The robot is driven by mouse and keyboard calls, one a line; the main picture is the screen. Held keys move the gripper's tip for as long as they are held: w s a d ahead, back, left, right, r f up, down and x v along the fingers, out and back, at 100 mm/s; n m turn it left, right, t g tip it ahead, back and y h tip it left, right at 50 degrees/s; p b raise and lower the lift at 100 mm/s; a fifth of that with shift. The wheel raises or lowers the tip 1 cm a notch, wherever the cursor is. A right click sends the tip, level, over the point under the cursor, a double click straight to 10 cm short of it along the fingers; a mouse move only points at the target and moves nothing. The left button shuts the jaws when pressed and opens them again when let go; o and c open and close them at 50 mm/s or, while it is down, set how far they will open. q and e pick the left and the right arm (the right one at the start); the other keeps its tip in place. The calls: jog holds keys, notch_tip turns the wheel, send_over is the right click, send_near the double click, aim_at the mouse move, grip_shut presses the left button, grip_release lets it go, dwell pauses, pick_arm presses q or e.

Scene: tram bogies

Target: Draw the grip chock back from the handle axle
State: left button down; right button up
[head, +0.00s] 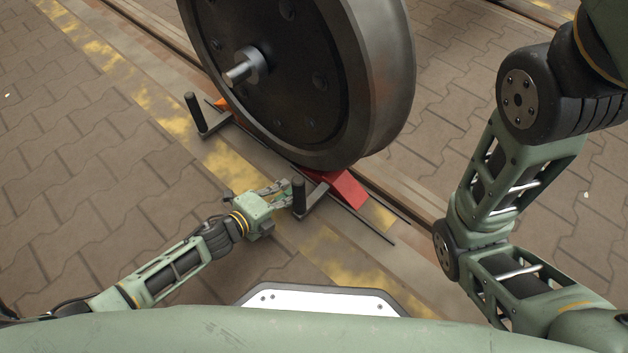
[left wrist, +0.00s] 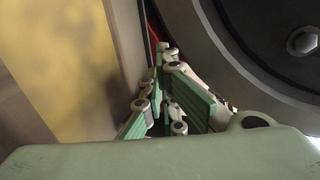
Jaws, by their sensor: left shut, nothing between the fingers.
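A large dark wheel (head: 290,75) with a bright axle stub (head: 243,68) stands on the rail. A red chock (head: 345,188) sits against the wheel's lower right, with a dark bar and an upright black handle post (head: 299,196) on its near side. An orange chock (head: 222,104) shows partly at the wheel's left, with a similar black post (head: 193,110). My left gripper (head: 286,190) is shut and empty, its fingertips close beside the red chock's post; I cannot tell if they touch. The left wrist view shows its fingers (left wrist: 163,95) near the wheel. My right gripper is not in view.
A thin dark strip (head: 370,228) lies along the ground beside the red chock. A worn yellow line (head: 130,90) runs beside the rail groove (head: 165,32). The paving (head: 70,150) on the left is clear.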

aim_at(296, 209)
pick_arm(q)
jog(key=shift+s+d, duration=0.1)
jog(key=shift+s+d+p, duration=0.5)
jog(key=shift+s+d, duration=0.7)
jog(key=shift+d, duration=0.3)
jog(key=shift+s+d, duration=0.1)
jog(key=shift+d, duration=0.05)
jog(key=shift+s+d, duration=0.25)
jog(key=shift+d, duration=0.1)
jog(key=shift+s+d+p, duration=0.35)
jog(key=shift+s+d, duration=0.5)
jog(key=shift+d, duration=0.25)
